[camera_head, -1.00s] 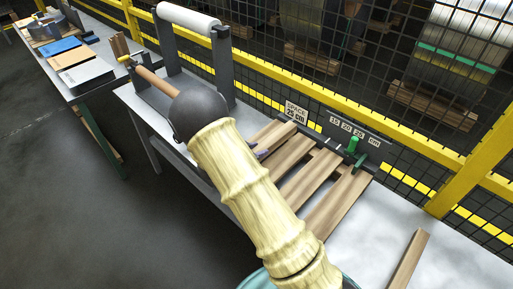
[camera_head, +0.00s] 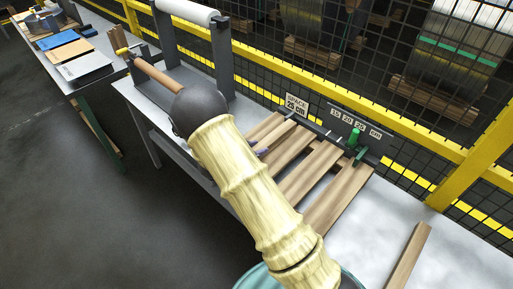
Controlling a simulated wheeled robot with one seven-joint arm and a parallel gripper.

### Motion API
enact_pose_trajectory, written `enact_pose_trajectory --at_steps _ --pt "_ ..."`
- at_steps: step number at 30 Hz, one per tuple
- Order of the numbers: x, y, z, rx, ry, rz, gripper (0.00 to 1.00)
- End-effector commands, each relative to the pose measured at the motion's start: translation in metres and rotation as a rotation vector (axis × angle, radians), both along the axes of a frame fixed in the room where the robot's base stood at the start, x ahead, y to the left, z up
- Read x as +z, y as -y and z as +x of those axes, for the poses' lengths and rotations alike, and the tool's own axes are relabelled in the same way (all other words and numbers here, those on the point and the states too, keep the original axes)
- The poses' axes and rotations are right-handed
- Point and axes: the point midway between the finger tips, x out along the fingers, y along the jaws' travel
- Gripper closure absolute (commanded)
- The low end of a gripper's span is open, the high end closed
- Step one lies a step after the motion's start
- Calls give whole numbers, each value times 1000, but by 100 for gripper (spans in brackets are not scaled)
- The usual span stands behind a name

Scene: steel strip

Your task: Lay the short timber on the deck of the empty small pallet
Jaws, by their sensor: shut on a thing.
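A slatted wooden small pallet (camera_head: 325,172) lies on the pale bench, with dark gaps between its boards. My gripper (camera_head: 262,152) is almost wholly hidden behind my cream-sleeved arm; only a small purplish-grey bit shows beside the left boards. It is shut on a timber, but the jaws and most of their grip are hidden. A brown board (camera_head: 262,129) lies close by at the left end of the slats; I cannot tell whether it is the held timber or part of the pallet.
A loose timber (camera_head: 409,258) lies on the bench at right, with bare bench around it. A sign rail with a green clamp (camera_head: 354,137) runs behind the slats. A roll stand (camera_head: 222,65) rises at left, and a yellow-framed mesh fence (camera_head: 400,135) stands behind.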

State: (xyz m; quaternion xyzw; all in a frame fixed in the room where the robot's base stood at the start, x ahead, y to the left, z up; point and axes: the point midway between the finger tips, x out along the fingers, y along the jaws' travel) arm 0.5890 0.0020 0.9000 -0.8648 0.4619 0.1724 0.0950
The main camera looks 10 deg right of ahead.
Motion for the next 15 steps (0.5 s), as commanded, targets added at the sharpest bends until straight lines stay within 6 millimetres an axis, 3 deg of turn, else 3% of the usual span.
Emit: enact_pose_trajectory --at_steps 5,6,10,15 --pt "-3 0 0 0 1 -1 93" --pt "-3 0 0 0 1 0 62" --pt "-3 0 0 0 1 0 38" --pt "-3 0 0 0 1 -1 38"
